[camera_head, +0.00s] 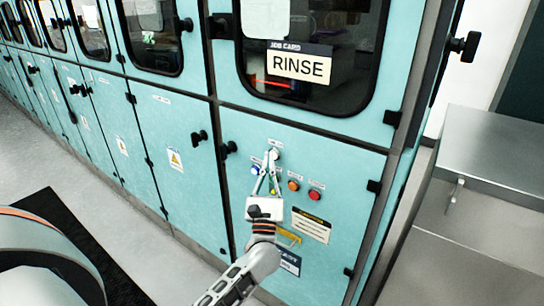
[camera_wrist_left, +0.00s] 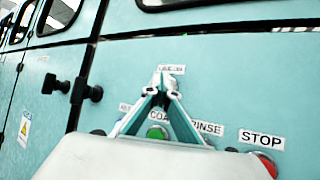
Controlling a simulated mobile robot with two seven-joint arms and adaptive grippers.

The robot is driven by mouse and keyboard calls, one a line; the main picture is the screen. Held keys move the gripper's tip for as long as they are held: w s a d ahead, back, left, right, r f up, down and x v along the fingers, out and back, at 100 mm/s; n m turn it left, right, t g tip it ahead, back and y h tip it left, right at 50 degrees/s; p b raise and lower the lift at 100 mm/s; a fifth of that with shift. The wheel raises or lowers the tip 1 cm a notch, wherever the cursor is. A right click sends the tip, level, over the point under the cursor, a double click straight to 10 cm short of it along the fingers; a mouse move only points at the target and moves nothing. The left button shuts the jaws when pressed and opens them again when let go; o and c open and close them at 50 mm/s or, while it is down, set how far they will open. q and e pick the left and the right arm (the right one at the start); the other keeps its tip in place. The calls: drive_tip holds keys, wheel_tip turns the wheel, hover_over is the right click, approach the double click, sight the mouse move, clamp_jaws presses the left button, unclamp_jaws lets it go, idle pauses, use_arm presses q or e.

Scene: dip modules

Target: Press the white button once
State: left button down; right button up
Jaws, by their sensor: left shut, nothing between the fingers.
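My left gripper (camera_head: 272,156) is shut and empty, its fingertips at the top of the button group on the teal cabinet door. In the left wrist view the closed fingertips (camera_wrist_left: 165,80) sit just below the topmost small label (camera_wrist_left: 171,69). A pale round spot shows at the fingertips in the head view; I cannot tell whether it is the white button or a finger pad. The fingers hide most of that place, and contact cannot be told. My right gripper is not in view.
Around the fingers are a blue button (camera_head: 255,170), a green button (camera_wrist_left: 157,132), an orange button (camera_head: 293,186) and a red button (camera_head: 315,195) by the STOP label (camera_wrist_left: 262,139). Black door knobs (camera_head: 229,149) stick out at left. A metal counter (camera_head: 485,200) stands at right.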

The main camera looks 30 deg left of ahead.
use_arm(q)
drive_tip(key=shift+s, duration=0.1)
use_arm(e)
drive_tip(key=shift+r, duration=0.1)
use_arm(q)
drive_tip(key=shift+s, duration=0.75)
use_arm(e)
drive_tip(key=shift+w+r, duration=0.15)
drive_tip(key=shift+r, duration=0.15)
use_arm(q)
drive_tip(key=shift+s+p, duration=0.1)
drive_tip(key=shift+p, duration=0.2)
drive_tip(key=s, duration=0.1)
drive_tip(key=s+p, duration=0.1)
drive_tip(key=s, duration=0.2)
drive_tip(key=shift+s+a, duration=0.25)
drive_tip(key=shift+s, duration=0.15)
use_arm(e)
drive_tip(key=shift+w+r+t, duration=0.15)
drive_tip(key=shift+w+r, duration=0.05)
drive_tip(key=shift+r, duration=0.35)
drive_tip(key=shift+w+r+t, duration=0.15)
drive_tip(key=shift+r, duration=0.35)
